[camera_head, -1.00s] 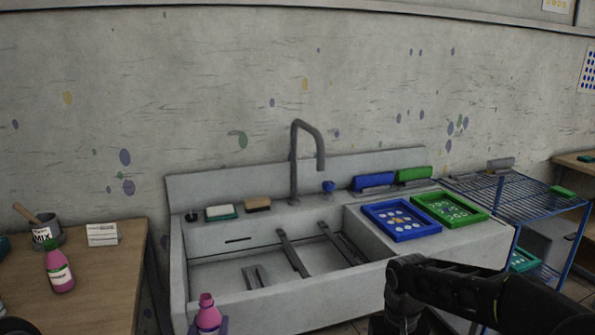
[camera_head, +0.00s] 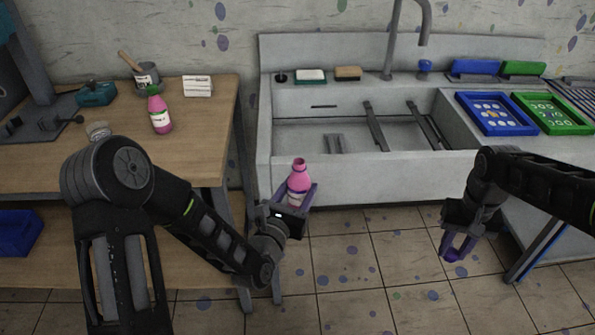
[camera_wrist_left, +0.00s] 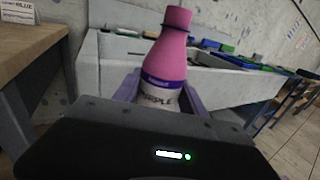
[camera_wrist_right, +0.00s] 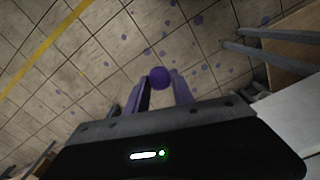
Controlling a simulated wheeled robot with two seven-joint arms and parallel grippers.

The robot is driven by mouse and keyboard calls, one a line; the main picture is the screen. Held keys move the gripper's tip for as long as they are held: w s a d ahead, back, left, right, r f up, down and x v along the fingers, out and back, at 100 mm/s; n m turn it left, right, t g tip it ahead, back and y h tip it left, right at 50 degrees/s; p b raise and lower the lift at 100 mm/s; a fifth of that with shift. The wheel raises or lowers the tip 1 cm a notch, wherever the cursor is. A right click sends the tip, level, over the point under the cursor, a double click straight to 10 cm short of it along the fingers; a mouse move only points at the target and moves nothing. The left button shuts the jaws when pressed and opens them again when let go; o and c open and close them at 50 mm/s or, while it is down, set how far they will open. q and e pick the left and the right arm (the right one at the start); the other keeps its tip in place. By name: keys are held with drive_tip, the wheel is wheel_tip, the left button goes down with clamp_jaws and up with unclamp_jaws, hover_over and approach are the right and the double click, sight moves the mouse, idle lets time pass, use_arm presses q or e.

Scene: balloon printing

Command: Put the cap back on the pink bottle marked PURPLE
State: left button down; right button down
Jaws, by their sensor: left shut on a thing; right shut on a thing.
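My left gripper (camera_head: 296,199) is shut on the pink bottle (camera_head: 299,178), holding it upright in front of the sink's left end. In the left wrist view the bottle (camera_wrist_left: 167,52) has a label reading PURPLE, partly hidden by the gripper, and its pink neck shows no cap. My right gripper (camera_head: 458,245) is shut on a small round purple cap (camera_wrist_right: 160,77), held between its fingertips over the floor. The cap also shows in the head view (camera_head: 453,256). It is to the right of the bottle and lower in the picture, well apart from it.
A second pink bottle (camera_head: 160,115), a mixing pot (camera_head: 147,76) and a white card (camera_head: 197,86) stand on the wooden table (camera_head: 205,130) at left. The sink (camera_head: 360,178) lies behind my grippers. Blue (camera_head: 496,114) and green (camera_head: 553,113) frames rest at its right.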

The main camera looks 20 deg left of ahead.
use_arm(q)
drive_tip(key=s+d+f+m+g+h, duration=0.2)
drive_tip(key=s+d+m+h, duration=0.1)
drive_tip(key=s+d+h, duration=0.1)
drive_tip(key=s+d+f+m+g+h, duration=0.2)
drive_tip(key=s+d+h, duration=0.3)
drive_tip(key=d, duration=0.4)
drive_tip(key=shift+f+m+h, duration=0.4)
drive_tip(key=shift+f+m, duration=0.4)
drive_tip(key=shift+m, duration=0.1)
drive_tip(key=shift+w, duration=0.1)
